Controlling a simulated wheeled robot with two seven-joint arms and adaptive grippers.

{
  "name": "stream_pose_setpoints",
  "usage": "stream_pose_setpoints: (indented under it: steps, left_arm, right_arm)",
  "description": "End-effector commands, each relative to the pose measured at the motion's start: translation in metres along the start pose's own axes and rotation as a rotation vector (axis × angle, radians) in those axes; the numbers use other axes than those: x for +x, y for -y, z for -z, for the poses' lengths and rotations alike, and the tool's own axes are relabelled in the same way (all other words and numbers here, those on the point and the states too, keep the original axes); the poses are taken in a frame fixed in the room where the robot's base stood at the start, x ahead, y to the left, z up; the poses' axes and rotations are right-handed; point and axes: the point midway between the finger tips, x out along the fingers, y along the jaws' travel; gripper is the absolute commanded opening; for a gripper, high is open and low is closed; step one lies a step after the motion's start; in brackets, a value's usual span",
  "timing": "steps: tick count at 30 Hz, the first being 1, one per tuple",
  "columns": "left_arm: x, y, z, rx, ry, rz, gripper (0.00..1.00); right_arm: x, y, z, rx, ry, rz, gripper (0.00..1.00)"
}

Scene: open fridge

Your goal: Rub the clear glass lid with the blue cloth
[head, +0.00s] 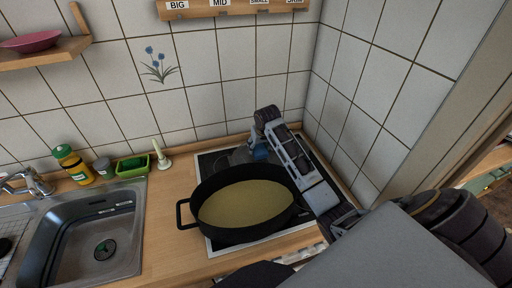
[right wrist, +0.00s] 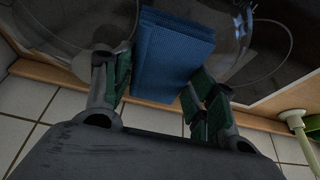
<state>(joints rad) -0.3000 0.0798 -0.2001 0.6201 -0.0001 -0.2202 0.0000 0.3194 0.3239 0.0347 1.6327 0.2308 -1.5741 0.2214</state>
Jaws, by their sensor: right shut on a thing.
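My right gripper (head: 262,148) reaches over the back of the stove, behind the black pot. It is shut on the blue cloth (head: 260,153). In the right wrist view the folded cloth (right wrist: 172,50) sits between the two green-padded fingers of the gripper (right wrist: 158,95). The clear glass lid (head: 240,156) lies on the stove behind the pot, partly hidden by the pot and the gripper. The cloth is at the lid, but I cannot tell if they touch. My left gripper is not in view.
A black pot (head: 188,200) with a pale yellow inside stands at the front of the stove (head: 240,246), close to my right arm. Tiled walls meet behind and right. A sink (head: 60,250), a yellow-green bottle (head: 72,165) and a green tray (head: 133,167) are at the left.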

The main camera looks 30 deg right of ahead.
Motion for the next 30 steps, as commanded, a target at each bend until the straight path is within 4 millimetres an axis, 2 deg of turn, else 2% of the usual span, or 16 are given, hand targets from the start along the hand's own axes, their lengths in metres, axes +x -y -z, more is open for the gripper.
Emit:
stream_pose_setpoints:
  steps: [22,30]
  left_arm:
    - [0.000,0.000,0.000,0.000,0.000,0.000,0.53]
    - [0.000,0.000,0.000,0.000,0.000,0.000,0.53]
  right_arm:
    - [0.002,-0.004,-0.002,0.001,0.008,-0.005,0.38]
    - [0.000,0.006,-0.003,0.000,0.007,-0.003,0.38]
